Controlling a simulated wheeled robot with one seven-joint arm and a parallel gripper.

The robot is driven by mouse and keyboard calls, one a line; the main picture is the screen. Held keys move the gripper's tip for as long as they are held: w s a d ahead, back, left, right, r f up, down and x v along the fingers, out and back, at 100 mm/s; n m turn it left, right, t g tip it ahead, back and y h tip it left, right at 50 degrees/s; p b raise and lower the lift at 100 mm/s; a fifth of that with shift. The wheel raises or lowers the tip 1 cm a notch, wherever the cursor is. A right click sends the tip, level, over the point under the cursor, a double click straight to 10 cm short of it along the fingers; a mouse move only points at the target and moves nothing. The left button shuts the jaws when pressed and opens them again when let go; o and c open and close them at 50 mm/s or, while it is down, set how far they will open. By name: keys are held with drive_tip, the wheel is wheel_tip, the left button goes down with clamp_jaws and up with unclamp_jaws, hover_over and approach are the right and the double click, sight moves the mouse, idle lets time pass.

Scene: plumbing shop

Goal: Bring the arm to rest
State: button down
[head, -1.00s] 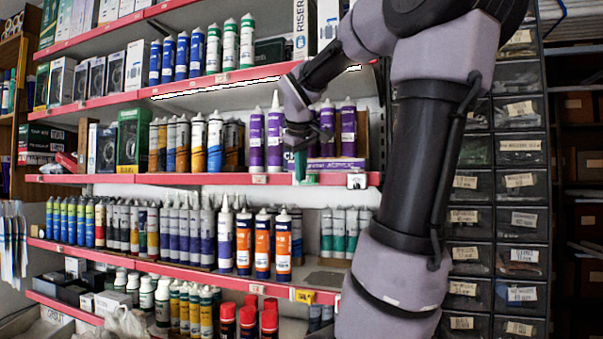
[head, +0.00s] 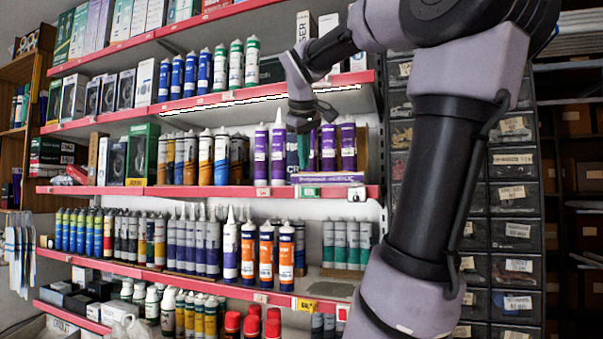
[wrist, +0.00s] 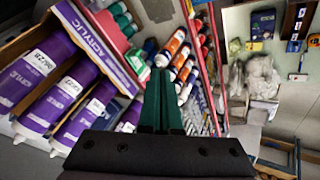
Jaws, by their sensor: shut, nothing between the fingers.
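My gripper (head: 303,160) hangs fingers-down in the head view, in front of the purple cartridges (head: 329,147) on the middle shelf. Its dark green fingers are closed together in the wrist view (wrist: 162,98), with nothing between them. The fingertips look to be around the height of the upper edge of the purple acrylic box (head: 327,178); whether they touch anything cannot be told from the head view. My arm reaches up and over from the right, bent at the top, and hides part of the shelves and drawers.
Pink-edged shelves (head: 230,191) full of cartridges and boxes stand close around my gripper. Orange-labelled cartridges (head: 266,250) stand on the shelf below. A drawer cabinet (head: 515,231) is behind my arm at right. The wrist view shows plastic bags (wrist: 262,77) at right.

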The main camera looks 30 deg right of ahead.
drive_tip(key=shift+v, duration=0.8)
drive_tip(key=shift+s+d+f, duration=0.1)
drive_tip(key=s+a+f+m+y, duration=0.3)
drive_tip(key=s+a+f, duration=0.1)
drive_tip(key=a+f, duration=0.4)
drive_tip(key=s+a+f+m+t+y, duration=0.1)
drive_tip(key=s+a+f+m+y, duration=0.2)
drive_tip(key=s+a+f, duration=0.2)
drive_tip(key=a+f, duration=0.3)
drive_tip(key=f, duration=0.4)
